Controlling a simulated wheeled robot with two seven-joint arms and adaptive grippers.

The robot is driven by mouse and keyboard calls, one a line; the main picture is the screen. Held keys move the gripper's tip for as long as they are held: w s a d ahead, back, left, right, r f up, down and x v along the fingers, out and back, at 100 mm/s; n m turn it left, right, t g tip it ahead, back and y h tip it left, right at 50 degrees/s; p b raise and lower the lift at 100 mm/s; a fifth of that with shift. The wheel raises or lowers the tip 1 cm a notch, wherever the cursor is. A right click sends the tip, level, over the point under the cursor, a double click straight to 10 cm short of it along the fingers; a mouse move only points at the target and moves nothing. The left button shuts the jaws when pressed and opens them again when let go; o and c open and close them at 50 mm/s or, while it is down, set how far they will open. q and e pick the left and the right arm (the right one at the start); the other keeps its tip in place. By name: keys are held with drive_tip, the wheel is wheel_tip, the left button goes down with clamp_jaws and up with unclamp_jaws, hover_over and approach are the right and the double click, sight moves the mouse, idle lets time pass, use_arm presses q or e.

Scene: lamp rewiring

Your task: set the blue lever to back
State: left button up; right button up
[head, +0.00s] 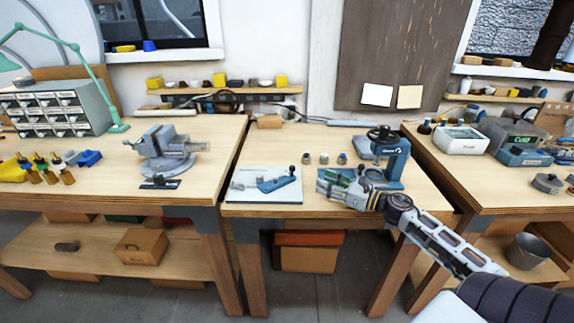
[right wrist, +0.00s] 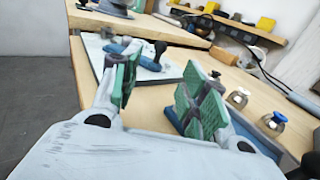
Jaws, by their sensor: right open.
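A blue lever (head: 276,184) with a dark knob lies on a pale board (head: 240,192) at the left of the middle bench. In the right wrist view the blue lever (right wrist: 148,62) shows beyond my fingers, with its dark knob standing up, and one finger hides part of the board (right wrist: 172,70). My right gripper (head: 326,186) is just right of the board in the head view. In the right wrist view its green-padded fingers (right wrist: 158,86) are apart with nothing between them. My left gripper is not in view.
A blue press (head: 395,160) stands behind my right gripper. A vise (head: 168,150) is on the left bench. Bare bench top lies behind the board.

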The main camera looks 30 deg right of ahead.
sight(292, 166)
drive_tip(key=shift+w, duration=0.2)
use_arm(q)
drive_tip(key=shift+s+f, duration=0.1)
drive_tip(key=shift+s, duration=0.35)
use_arm(e)
drive_tip(key=shift+w+a, duration=0.1)
drive_tip(key=shift+w, duration=0.05)
drive_tip(key=shift+x, duration=6.35)
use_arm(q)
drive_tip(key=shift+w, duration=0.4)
use_arm(e)
drive_tip(key=shift+w+a, duration=0.1)
drive_tip(key=shift+w, duration=0.2)
